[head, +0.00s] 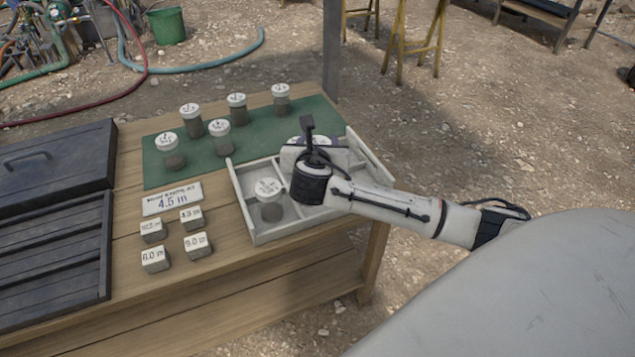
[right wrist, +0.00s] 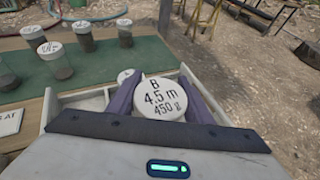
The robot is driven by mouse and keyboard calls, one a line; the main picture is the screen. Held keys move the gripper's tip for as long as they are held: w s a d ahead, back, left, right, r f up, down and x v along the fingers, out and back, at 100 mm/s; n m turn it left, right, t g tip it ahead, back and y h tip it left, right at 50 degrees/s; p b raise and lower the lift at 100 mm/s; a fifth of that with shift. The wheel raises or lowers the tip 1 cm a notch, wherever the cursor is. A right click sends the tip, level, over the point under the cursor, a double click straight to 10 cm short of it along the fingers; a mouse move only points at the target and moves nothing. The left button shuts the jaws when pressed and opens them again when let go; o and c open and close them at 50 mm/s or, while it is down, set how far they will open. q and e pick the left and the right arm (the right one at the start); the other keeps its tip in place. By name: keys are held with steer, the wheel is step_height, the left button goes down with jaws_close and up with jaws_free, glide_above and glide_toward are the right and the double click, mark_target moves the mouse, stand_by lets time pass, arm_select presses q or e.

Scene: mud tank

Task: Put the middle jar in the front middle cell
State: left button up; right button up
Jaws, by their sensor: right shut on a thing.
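My right gripper (head: 308,156) is over the divided tray (head: 285,233), shut on a white-lidded jar (right wrist: 160,98). The lid reads "B 4.5 m 450 g" in the right wrist view, and the fingers clasp it from both sides. In the head view my gripper hides most of this jar, and its height above the tray floor cannot be told. Another jar (head: 269,203) stands upright in the tray's front left cell. A smaller lid (right wrist: 125,75) shows just behind the held jar, partly hidden. My left gripper is not in view.
Several jars stand on the green mat (head: 190,179), such as one at its front left (head: 170,153). A "4.5 m" sign (head: 172,198) and several labelled blocks (head: 198,244) lie left of the tray. A dark case (head: 55,168) fills the table's left side.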

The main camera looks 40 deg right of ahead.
step_height(320, 180, down, 8)
steer(key=shift+r+b, duration=0.1)
steer(key=shift+b, duration=0.5)
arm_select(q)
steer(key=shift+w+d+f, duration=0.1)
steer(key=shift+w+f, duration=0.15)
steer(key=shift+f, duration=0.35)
arm_select(e)
steer(key=shift+f, duration=0.2)
steer(key=shift+f, duration=0.15)
steer(key=o, duration=1.4)
steer(key=shift+a, duration=0.1)
steer(key=shift+s+a, duration=0.1)
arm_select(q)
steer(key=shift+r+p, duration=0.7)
arm_select(e)
steer(key=v, duration=1.1)
steer(key=shift+s+a+r, duration=0.15)
steer(key=shift+s+r, duration=0.15)
steer(key=shift+r, duration=0.05)
